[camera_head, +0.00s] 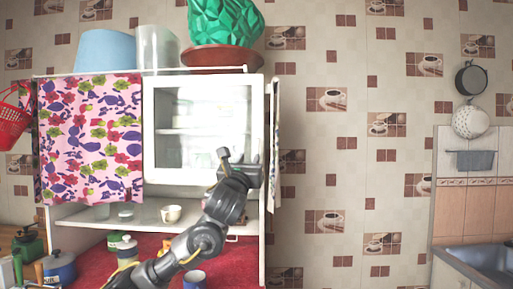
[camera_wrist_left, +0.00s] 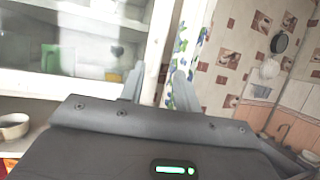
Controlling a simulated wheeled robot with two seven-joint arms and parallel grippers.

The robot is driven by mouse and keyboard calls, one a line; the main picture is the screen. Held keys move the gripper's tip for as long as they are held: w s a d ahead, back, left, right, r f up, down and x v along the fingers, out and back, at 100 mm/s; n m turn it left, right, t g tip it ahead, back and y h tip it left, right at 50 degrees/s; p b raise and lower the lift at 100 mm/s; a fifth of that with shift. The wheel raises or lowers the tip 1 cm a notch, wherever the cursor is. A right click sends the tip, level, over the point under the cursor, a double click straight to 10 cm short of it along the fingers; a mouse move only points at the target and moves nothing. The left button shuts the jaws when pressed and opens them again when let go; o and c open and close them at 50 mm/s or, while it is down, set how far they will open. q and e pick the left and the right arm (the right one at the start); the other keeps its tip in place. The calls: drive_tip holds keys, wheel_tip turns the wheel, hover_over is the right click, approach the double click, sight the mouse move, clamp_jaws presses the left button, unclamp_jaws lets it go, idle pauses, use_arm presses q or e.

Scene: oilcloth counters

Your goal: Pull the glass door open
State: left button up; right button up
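The glass door (camera_head: 205,122) has a white frame around a pane and sits in the right half of the white cabinet's upper part. It looks shut or nearly shut. My left gripper (camera_head: 238,166) is in front of the door's lower right part. In the left wrist view, the left gripper's fingers (camera_wrist_left: 157,84) are apart, with the upright white edge of the door frame (camera_wrist_left: 153,45) between and beyond them. I cannot tell whether they touch it. No handle shows clearly. My right gripper is not in view.
A flowered curtain (camera_head: 92,140) covers the cabinet's left half. Below, a shelf holds a white cup (camera_head: 171,214). Jars, a blue pot (camera_head: 60,266) and a blue mug (camera_head: 194,280) stand on the counter. A green vase (camera_head: 224,22) stands on top. A sink (camera_head: 485,258) is at right.

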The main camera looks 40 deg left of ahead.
sight(257, 144)
use_arm(q)
drive_tip(key=p+x, duration=0.6)
drive_tip(key=x, duration=0.3)
drive_tip(key=shift+w+r, duration=0.1)
drive_tip(key=shift+w, duration=0.05)
drive_tip(key=shift+w+a+r, duration=0.15)
drive_tip(key=shift+w+a, duration=0.2)
drive_tip(key=shift+w, duration=0.2)
drive_tip(key=shift+c, duration=0.3)
clamp_jaws()
